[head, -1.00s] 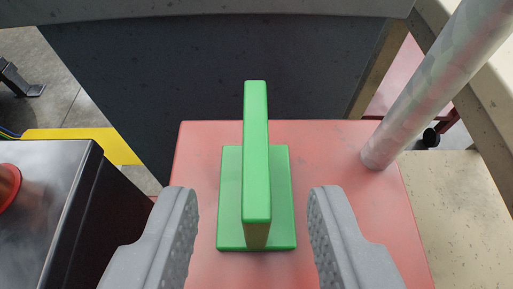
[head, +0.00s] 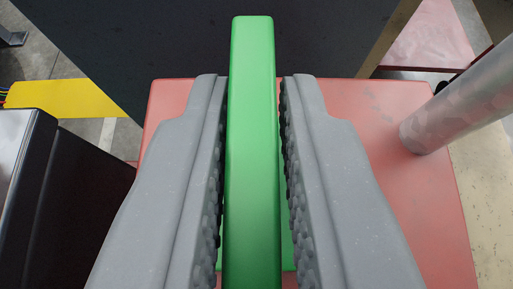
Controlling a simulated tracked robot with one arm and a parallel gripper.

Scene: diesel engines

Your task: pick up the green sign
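The green sign (head: 253,150) stands upright on the red surface, its narrow edge toward me. Its green base (head: 287,255) shows only as slivers beside the upright, mostly hidden by my fingers. My gripper (head: 254,95) has its two grey, knobbed fingers on either side of the upright. The left finger is very close to the upright; I cannot tell whether it touches. A narrow gap shows between the upright and the right finger, so the gripper is still open around the sign.
The red surface (head: 420,210) reaches out on both sides of my fingers. A grey metal post (head: 460,110) rises at the right. A dark panel (head: 180,50) stands behind the sign.

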